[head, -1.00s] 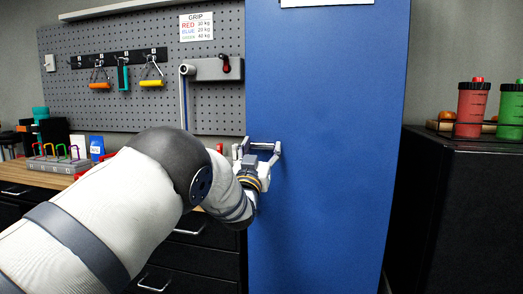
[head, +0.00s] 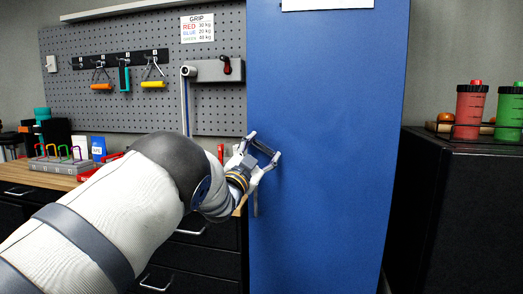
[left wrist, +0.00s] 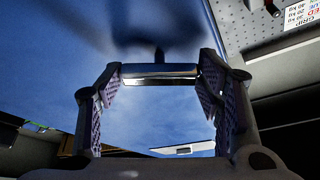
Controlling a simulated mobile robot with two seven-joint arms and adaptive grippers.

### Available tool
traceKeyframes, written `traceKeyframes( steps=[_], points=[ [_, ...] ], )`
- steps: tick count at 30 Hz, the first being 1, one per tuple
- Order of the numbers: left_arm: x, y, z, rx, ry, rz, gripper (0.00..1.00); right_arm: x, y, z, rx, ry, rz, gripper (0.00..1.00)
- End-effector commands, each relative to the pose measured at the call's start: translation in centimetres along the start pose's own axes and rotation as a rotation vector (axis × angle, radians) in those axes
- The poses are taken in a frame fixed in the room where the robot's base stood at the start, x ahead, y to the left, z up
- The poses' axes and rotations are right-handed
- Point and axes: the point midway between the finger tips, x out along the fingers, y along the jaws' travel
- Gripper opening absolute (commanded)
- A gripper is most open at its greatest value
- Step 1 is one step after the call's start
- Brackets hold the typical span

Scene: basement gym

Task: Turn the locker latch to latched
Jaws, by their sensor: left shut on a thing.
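The tall blue locker door (head: 325,130) fills the middle of the head view. My left gripper (head: 264,146) is at its left part, tilted, with its fingertips near the door face. In the left wrist view, a shiny metal bar, the latch handle (left wrist: 160,72), spans between the two fingers of my left gripper (left wrist: 160,85), and the gripper is shut on it. In the head view the fingers and wrist hide most of the latch. A thin grey vertical piece (head: 256,204) shows below the gripper; I cannot tell what it is. My right gripper is out of view.
A pegboard (head: 110,75) with hanging grips is on the left wall above a wooden bench (head: 45,178) with a rack (head: 60,165). A black cabinet (head: 460,200) with red and green bottles (head: 469,110) stands right of the locker.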

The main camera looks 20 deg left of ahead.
Motion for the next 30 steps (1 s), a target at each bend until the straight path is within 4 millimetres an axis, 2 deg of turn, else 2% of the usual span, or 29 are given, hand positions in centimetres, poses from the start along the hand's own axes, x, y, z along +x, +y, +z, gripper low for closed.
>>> traceKeyframes(
  steps=[18,30],
  points=[
    [0.0,-0.4,-0.1,0.539,-0.003,0.223,0.32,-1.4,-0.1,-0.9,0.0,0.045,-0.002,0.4],
    [0.1,-0.5,-0.1,0.819,-0.004,0.339,0.32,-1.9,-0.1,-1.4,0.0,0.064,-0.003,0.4]
  ],
)
